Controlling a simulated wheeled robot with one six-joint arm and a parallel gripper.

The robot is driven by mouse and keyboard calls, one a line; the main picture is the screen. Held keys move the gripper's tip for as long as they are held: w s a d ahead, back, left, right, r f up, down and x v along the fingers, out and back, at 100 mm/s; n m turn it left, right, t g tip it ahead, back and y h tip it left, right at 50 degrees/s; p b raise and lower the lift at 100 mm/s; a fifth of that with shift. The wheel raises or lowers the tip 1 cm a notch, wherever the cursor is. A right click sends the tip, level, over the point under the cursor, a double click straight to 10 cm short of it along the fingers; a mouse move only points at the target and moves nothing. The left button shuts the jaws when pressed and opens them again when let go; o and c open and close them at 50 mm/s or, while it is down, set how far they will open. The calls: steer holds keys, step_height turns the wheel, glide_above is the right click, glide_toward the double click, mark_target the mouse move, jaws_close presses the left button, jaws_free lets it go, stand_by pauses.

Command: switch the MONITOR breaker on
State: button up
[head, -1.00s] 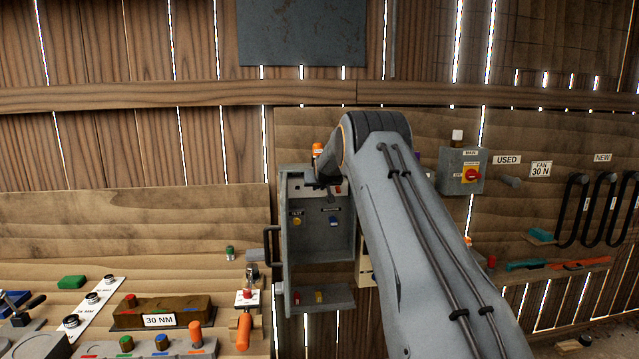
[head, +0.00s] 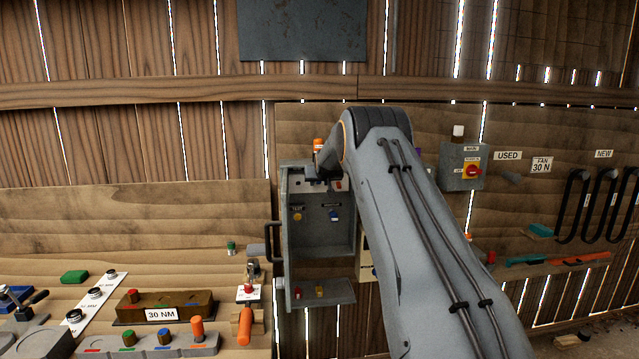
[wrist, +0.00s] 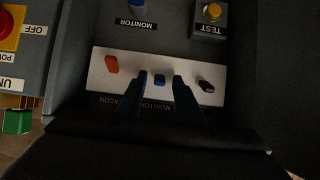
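The open grey breaker box (head: 320,235) hangs on the wooden wall in the head view. A dim MONITOR label (wrist: 156,105) lies by the blue one. My gripper (wrist: 160,78) is open, with its dark fingers apart on either side of the blue toggle. Contact cannot be told. In the head view my gripper (head: 324,172) is at the top of the box, partly hidden by my arm.
Below the strip are a blue lamp labelled MONITOR (wrist: 137,6) and a yellow TEST button (wrist: 213,11). A grey main switch box with a red knob (head: 472,172) is to the right. A bench with tools and a 30 NM block (head: 165,306) is at lower left.

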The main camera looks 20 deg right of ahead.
steer(key=b+v, duration=0.3)
steer(key=v, duration=0.4)
steer(key=shift+s+r, duration=0.2)
steer(key=shift+s, duration=0.15)
steer(key=shift+a, duration=0.1)
steer(key=shift+a, duration=0.1)
